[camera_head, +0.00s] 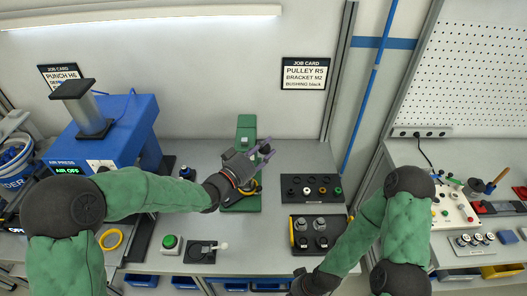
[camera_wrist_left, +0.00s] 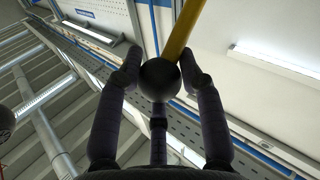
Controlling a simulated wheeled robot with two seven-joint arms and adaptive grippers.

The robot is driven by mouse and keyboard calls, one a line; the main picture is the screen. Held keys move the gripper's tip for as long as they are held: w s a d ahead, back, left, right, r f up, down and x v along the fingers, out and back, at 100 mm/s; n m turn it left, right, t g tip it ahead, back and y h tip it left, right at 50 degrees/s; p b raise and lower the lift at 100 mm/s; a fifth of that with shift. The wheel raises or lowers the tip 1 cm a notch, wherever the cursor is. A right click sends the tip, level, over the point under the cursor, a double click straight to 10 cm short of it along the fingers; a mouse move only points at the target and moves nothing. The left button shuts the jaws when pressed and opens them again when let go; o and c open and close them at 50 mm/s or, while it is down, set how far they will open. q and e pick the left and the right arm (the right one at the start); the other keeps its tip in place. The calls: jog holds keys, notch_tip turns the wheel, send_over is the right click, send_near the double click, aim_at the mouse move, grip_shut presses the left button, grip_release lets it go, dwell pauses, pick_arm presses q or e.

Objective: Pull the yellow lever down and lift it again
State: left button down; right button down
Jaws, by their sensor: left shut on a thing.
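The yellow lever (camera_wrist_left: 186,32) shows in the left wrist view as a flat yellow bar that ends in a dark ball knob (camera_wrist_left: 160,79). My left gripper (camera_wrist_left: 160,84) is shut on this knob, with its dark fingers around it. In the head view my left gripper (camera_head: 263,153) is at the green press (camera_head: 246,122) in the middle of the bench, and its hand hides most of the lever. My right gripper (camera_head: 312,284) is low at the bottom edge of the head view, and its fingers do not show clearly.
A blue air press (camera_head: 112,128) stands at the left. A black tray of small parts (camera_head: 311,188) and another tray with metal parts (camera_head: 318,232) lie right of the green press. A green button (camera_head: 170,242) and a small switch box (camera_head: 202,250) are at the front.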

pick_arm(q)
jog(key=w+r+n+p, duration=0.1)
jog(key=w+r+p, duration=0.1)
jog(key=p, duration=0.2)
jog(key=w+r+n+g+y+p, duration=0.1)
jog(key=w+r+p, duration=0.2)
jog(key=p, duration=0.1)
jog(key=shift+g, duration=0.3)
jog(key=w+p, duration=0.1)
jog(key=r+p, duration=0.1)
jog(key=shift+w+n+g+y+p, duration=0.3)
jog(key=shift+w+g+p, duration=0.1)
jog(key=c, duration=0.9)
grip_release()
jog(key=shift+w, duration=0.1)
jog(key=shift+o, duration=0.5)
jog(key=shift+f, duration=0.1)
